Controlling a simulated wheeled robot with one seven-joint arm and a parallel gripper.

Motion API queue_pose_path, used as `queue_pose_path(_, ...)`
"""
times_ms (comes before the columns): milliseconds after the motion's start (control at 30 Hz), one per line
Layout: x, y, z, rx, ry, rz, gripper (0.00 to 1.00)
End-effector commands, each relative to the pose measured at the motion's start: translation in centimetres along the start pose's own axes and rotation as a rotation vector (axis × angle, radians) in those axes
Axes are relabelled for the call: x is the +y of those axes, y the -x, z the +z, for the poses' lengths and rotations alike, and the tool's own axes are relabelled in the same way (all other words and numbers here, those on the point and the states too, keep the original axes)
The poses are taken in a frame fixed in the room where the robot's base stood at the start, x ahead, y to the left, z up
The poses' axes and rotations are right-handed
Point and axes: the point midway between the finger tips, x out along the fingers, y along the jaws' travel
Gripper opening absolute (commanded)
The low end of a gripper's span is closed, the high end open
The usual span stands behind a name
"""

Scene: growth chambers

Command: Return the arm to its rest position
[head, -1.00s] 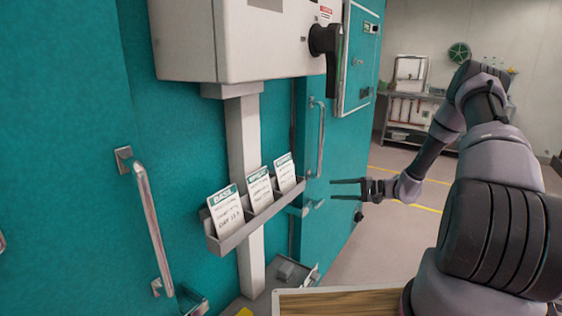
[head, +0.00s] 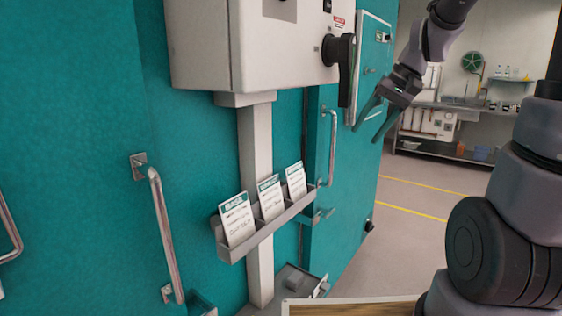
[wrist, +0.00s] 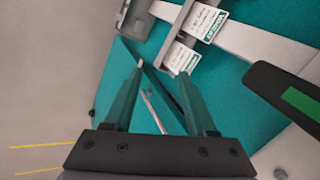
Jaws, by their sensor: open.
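My gripper (head: 371,120) is open and empty in the head view. It hangs in the air at the upper right, right of the black switch handle, with its two fingers pointing down and left. In the wrist view my gripper (wrist: 160,82) shows two separated fingers with nothing between them but the teal chamber and a door handle beyond. My arm rises on the right side of the head view, and part of it is outside the frame.
A white control box (head: 255,45) with a black rotary handle (head: 346,68) is left of my gripper. A grey rack (head: 262,232) holds three cards below it. Teal doors carry metal handles (head: 163,235). A bench (head: 440,150) stands at the back right. Floor between is clear.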

Motion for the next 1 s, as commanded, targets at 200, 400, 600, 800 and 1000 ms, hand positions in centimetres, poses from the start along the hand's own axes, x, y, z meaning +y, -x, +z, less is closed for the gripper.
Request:
queue_pose_path(200, -0.1, 5.5, 5.0, 0.188, 0.009, 0.095, 0.57)
queue_pose_path(400, 0.8, 9.0, 8.8, 0.350, -0.006, 0.124, 0.57)
queue_pose_path(600, 1.4, 10.6, 10.5, 0.435, -0.018, 0.124, 0.57)
queue_pose_path(800, 1.6, 10.7, 10.7, 0.447, -0.022, 0.124, 0.57)
queue_pose_path(1000, 1.6, 10.7, 10.7, 0.446, -0.022, 0.123, 0.57)
